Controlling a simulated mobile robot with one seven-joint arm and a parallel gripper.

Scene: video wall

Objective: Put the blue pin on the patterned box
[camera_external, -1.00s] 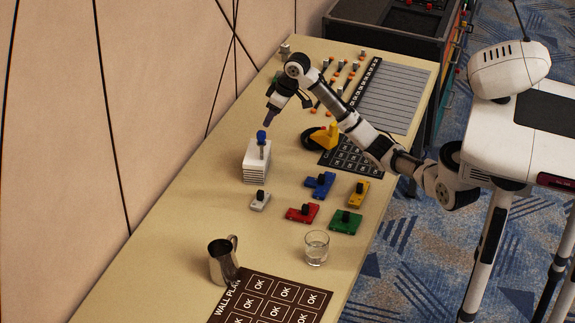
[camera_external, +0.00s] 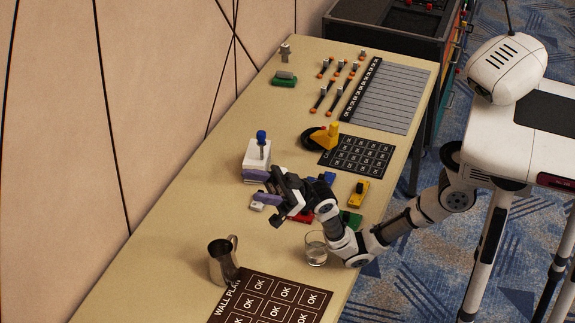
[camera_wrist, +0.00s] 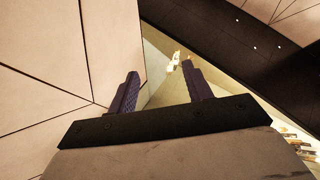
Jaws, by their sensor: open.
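A pin with a round blue head (camera_external: 262,136) stands upright on the white box (camera_external: 256,153), toward the wall side of the table. The box's front has dark stripes, partly covered by my gripper. I cannot tell whether this is the patterned box. My gripper (camera_external: 251,187) is open and empty, in front of the box in the picture, with its purple fingers pointing left. It also shows in the wrist view (camera_wrist: 164,82), with nothing between the fingers. A blue block (camera_external: 328,178) with a dark knob is mostly hidden behind my arm.
Yellow (camera_external: 358,194), red (camera_external: 300,217), green (camera_external: 350,219) and white (camera_external: 257,207) blocks surround my gripper, some partly hidden. A glass (camera_external: 317,248) stands beside my forearm; a metal jug (camera_external: 223,260) stands nearer the front. A black-and-yellow object (camera_external: 322,138) lies beyond.

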